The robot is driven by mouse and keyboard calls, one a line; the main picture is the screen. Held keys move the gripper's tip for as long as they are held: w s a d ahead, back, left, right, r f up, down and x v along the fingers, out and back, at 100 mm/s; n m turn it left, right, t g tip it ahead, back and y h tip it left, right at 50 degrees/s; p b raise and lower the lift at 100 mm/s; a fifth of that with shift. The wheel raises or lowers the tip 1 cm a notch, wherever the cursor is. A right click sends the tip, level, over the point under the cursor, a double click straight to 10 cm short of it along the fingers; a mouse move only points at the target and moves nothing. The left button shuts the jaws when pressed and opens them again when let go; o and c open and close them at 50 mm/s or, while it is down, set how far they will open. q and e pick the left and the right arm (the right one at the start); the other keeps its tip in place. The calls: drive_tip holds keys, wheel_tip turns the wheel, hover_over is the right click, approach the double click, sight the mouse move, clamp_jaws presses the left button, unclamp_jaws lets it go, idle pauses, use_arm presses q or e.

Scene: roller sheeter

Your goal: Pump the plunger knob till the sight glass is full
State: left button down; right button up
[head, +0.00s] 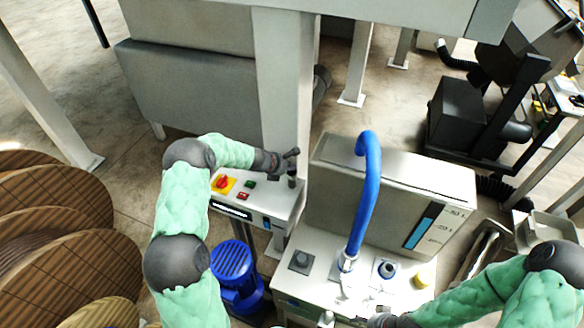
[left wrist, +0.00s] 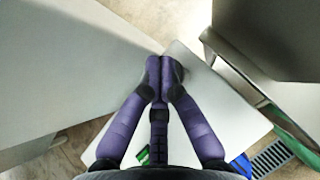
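The sight glass (head: 419,232) is a blue strip with scale marks on the front of the grey tank (head: 345,178) in the head view. Blue shows along most of it; the exact level is too small to read. A dark round knob (head: 388,268) on a pale plate and a grey square fitting (head: 300,261) sit on the machine top below; I cannot tell which is the plunger knob. My left gripper (head: 292,165) is above the control box, its purple fingertips together in the left wrist view (left wrist: 163,65), nothing visible between them. My right gripper (head: 378,316) is low at the machine's front, partly cut off.
A blue hose (head: 368,190) arches over the machine top. The control box (head: 258,207) has a red knob and buttons. A blue motor (head: 235,268) stands below it. Wooden reels (head: 62,270) are at left. A yellow part (head: 424,275) sits right of the dark knob.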

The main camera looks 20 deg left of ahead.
sight(291, 172)
use_arm(q)
drive_tip(key=shift+f, duration=0.25)
use_arm(e)
drive_tip(key=shift+s+a+f, duration=0.15)
drive_tip(key=shift+s+f, duration=0.1)
drive_tip(key=shift+s, duration=0.25)
use_arm(q)
drive_tip(key=shift+s+f+b, duration=0.1)
drive_tip(key=shift+f+b, duration=0.1)
drive_tip(key=shift+b, duration=0.1)
use_arm(e)
drive_tip(key=shift+f, duration=0.15)
use_arm(q)
drive_tip(key=shift+d+f, duration=0.1)
drive_tip(key=shift+f, duration=0.3)
use_arm(e)
drive_tip(key=shift+w+f, duration=0.25)
use_arm(q)
drive_tip(key=shift+r, duration=0.15)
use_arm(e)
drive_tip(key=shift+r, duration=0.1)
use_arm(q)
drive_tip(key=shift+r+p, duration=0.8)
drive_tip(key=shift+r, duration=0.3)
drive_tip(key=shift+r+p, duration=0.35)
drive_tip(key=shift+r, duration=0.1)
drive_tip(key=shift+r+p, duration=0.6)
drive_tip(key=shift+r, duration=0.15)
use_arm(e)
drive_tip(key=shift+r, duration=1.95)
